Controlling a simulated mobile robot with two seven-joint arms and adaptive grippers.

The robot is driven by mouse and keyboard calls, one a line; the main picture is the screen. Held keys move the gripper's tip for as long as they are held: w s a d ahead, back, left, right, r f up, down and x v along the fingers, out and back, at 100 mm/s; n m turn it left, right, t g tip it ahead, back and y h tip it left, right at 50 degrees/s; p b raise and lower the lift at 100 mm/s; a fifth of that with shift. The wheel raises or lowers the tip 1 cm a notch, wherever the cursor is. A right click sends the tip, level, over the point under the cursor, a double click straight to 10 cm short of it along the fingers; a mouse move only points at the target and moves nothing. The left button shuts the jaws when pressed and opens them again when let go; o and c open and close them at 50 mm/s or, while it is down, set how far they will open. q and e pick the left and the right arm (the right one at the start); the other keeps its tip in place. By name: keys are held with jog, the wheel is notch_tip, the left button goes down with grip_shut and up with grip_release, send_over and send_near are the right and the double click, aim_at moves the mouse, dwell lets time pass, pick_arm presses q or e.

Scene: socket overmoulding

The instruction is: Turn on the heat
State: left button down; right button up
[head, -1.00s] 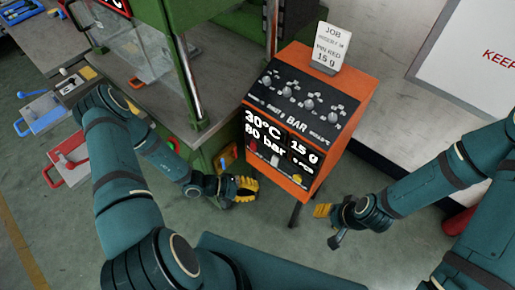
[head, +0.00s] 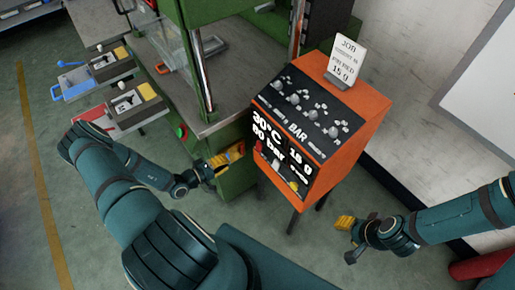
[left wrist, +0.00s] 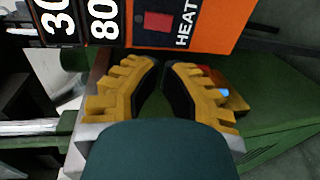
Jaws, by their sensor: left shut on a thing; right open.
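The orange control box (head: 355,125) stands right of the green press, its display reading 30°C and 80 bar. A red switch (head: 259,146) is on its front panel; the left wrist view shows this red switch (left wrist: 158,22) beside the word HEAT. My left gripper (head: 224,156) is left of the box front, before the green press frame. In the left wrist view its yellow fingers (left wrist: 162,66) are drawn together just below the switch, apart from it; what lies between them cannot be made out. My right gripper (head: 343,222) is open and empty, low to the right of the box.
The green press (head: 235,180) and its grey table (head: 165,65) stand close behind my left gripper. Trays with blue (head: 78,92) and red (head: 95,117) handles are at the left. A job card (head: 345,58) stands on the box. Floor in front is clear.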

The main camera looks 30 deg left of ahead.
aim_at(257, 146)
pick_arm(q)
jog(key=shift+a, duration=0.1)
jog(key=b+x, duration=0.2)
jog(key=x, duration=1.2)
jog(key=shift+f, duration=0.1)
jog(key=shift+w+f+t+b, duration=0.3)
jog(key=shift+t+b, duration=0.2)
jog(key=shift+b, duration=0.15)
jog(key=t+b, duration=0.1)
jog(key=t+h+b, duration=0.1)
jog(key=b, duration=0.1)
jog(key=shift+f+t, duration=0.25)
jog(key=shift+t, duration=0.15)
jog(key=shift+w+r+p, duration=0.15)
jog(key=shift+r+p, duration=0.25)
jog(key=shift+p, duration=0.05)
